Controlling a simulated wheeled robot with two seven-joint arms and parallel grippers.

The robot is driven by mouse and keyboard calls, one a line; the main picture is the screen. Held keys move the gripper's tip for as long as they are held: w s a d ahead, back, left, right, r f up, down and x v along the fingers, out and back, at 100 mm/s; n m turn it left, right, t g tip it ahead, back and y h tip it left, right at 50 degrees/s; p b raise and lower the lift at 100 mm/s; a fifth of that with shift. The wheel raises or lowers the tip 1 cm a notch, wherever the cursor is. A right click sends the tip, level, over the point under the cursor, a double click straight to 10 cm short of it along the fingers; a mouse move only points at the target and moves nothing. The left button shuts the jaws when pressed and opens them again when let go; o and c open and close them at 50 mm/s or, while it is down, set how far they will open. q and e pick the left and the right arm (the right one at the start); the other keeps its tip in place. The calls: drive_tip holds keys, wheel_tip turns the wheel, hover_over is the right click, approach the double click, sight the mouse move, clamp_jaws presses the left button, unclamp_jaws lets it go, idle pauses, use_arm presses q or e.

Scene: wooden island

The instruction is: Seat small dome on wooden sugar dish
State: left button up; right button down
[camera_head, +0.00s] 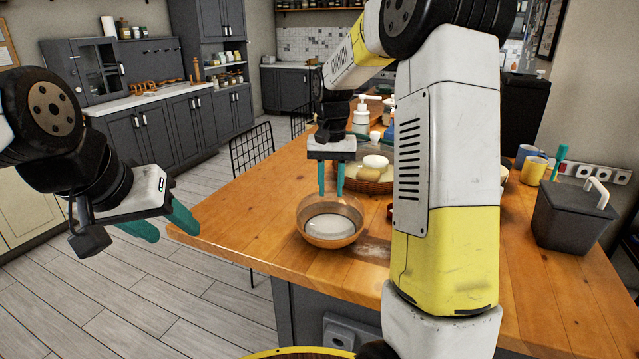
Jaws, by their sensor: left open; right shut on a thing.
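The wooden sugar dish (307,234) is a round brown bowl on the island near its front edge. A pale, glassy round shape (330,228) shows inside its rim; it looks like the small dome, but its outline is hard to make out. My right gripper (331,192) points straight down at the back rim of the dish. Its teal fingers stand a little apart, shut on what seems to be the dome's top; the contact is unclear. I cannot tell whether the dome touches the dish. My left gripper (170,226) is open and empty, left of the island.
A basket (368,187) with pale round items stands just behind the dish. White pump bottles (362,118) stand farther back. A dark lidded bin (572,220) and mugs (534,170) are at the right. My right arm hides the island's middle. Bare wood lies left of the dish.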

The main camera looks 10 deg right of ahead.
drive_tip(key=shift+f, duration=0.35)
idle(0.3)
drive_tip(key=c, duration=1)
unclamp_jaws()
wheel_tip(320, 180, up, 7)
drive_tip(key=shift+f, duration=0.1)
drive_tip(key=shift+r, duration=0.5)
